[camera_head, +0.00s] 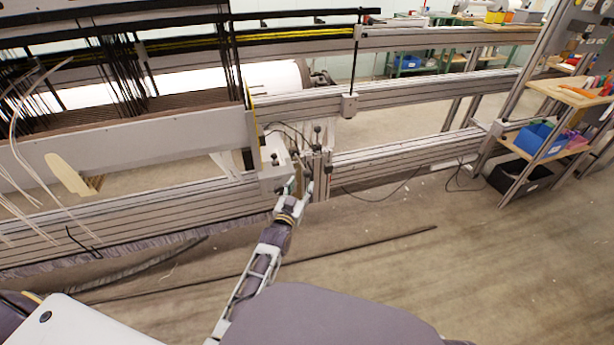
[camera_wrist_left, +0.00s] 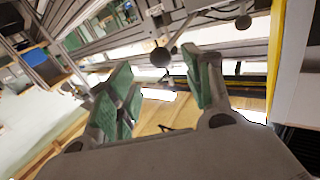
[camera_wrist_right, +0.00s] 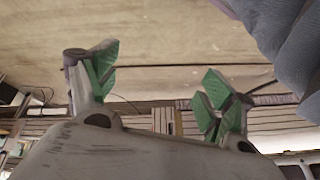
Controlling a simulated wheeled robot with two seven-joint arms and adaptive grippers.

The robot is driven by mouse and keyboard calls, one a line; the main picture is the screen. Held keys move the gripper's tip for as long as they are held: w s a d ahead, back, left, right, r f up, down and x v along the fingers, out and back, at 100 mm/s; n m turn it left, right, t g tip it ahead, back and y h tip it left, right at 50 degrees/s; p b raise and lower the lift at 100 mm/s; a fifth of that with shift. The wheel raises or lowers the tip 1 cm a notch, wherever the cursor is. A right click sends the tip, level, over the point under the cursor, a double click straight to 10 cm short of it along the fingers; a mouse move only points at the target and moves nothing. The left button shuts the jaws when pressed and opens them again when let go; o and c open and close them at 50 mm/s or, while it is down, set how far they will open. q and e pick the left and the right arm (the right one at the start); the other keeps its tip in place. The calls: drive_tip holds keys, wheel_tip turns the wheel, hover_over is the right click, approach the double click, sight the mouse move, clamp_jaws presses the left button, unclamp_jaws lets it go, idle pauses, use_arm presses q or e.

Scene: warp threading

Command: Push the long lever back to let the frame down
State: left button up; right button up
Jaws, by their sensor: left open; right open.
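In the left wrist view, a dark ball knob (camera_wrist_left: 160,57) on a metal rod stands just beyond my open fingers, between them in the picture. A second dark knob (camera_wrist_left: 243,21) is farther right and higher. I cannot tell surely which belongs to the long lever. In the head view, small dark knobs (camera_head: 274,159) sit on the machine's bracket area, close to my left gripper (camera_head: 296,188). My left gripper is open, and its green pads also show in the left wrist view (camera_wrist_left: 163,88). My right gripper (camera_wrist_right: 160,85) is open and empty, seen only in the right wrist view.
The loom's metal rails (camera_head: 420,150) run across the scene. A white board (camera_head: 130,145) with hanging warp threads is at left. A wooden shelf (camera_head: 570,92) with a blue bin (camera_head: 540,139) stands at right. A dark rod (camera_head: 350,257) lies on the open floor.

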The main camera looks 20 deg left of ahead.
sight(306, 177)
use_arm(q)
drive_tip(key=shift+w+b, duration=1.15)
drive_tip(key=shift+w, duration=2.9)
use_arm(e)
wheel_tip(306, 177, down, 6)
drive_tip(key=a+t, duration=0.1)
drive_tip(key=shift+a+f+m+y, duration=0.2)
drive_tip(key=shift+a+m+y, duration=0.1)
drive_tip(key=shift+y, duration=0.1)
use_arm(q)
drive_tip(key=shift+c, duration=0.4)
use_arm(e)
drive_tip(key=shift+w+r, duration=0.1)
use_arm(q)
drive_tip(key=shift+d, duration=0.1)
clamp_jaws()
use_arm(e)
drive_tip(key=shift+w+r, duration=0.15)
drive_tip(key=shift+w, duration=0.05)
